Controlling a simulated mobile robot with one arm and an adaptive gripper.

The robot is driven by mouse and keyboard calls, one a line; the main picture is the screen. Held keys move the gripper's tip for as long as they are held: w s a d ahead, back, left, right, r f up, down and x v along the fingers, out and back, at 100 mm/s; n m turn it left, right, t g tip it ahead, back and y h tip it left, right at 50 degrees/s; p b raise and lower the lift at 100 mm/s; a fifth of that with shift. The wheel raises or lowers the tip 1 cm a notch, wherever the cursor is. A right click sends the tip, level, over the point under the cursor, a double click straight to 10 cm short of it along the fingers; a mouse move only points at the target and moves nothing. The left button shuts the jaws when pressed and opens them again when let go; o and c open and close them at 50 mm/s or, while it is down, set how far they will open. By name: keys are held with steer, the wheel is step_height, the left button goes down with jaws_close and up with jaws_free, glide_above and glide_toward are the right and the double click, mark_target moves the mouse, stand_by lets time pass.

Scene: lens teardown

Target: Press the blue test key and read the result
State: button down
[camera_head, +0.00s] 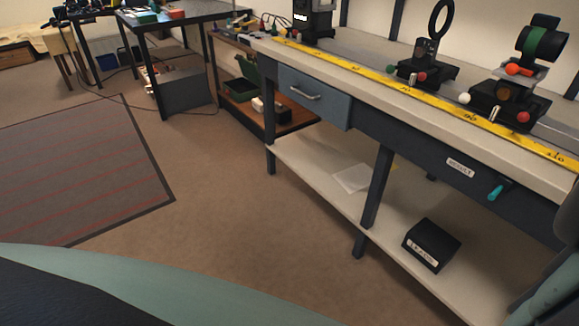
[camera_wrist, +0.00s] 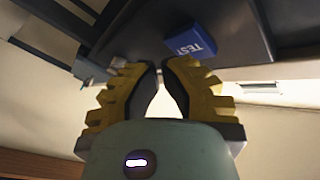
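The blue test key (camera_wrist: 190,42) is in the wrist view, a blue block marked TEST, its lettering upside down in the picture. It sits against a dark grey panel (camera_wrist: 140,40). My gripper (camera_wrist: 160,68) has ridged yellow fingers with dark inner pads. Its fingertips lean together until they nearly meet, with nothing seen between them. The tips show just below and left of the key in the picture; whether they touch it cannot be told. I cannot pick out the key or my gripper in the head view. No readable result shows in either view.
The head view shows a long bench with a yellow scale (camera_head: 385,83), optical mounts (camera_head: 424,72), a blue drawer (camera_head: 313,97) and a teal handle (camera_head: 497,192) at its front. A black box (camera_head: 431,244) stands on the lower shelf (camera_head: 335,200).

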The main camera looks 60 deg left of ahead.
steer(key=shift+w, duration=0.6)
stand_by(0.7)
steer(key=shift+s, duration=0.85)
steer(key=s+p, duration=0.1)
steer(key=s, duration=0.4)
steer(key=shift+d, duration=0.15)
stand_by(0.3)
stand_by(0.4)
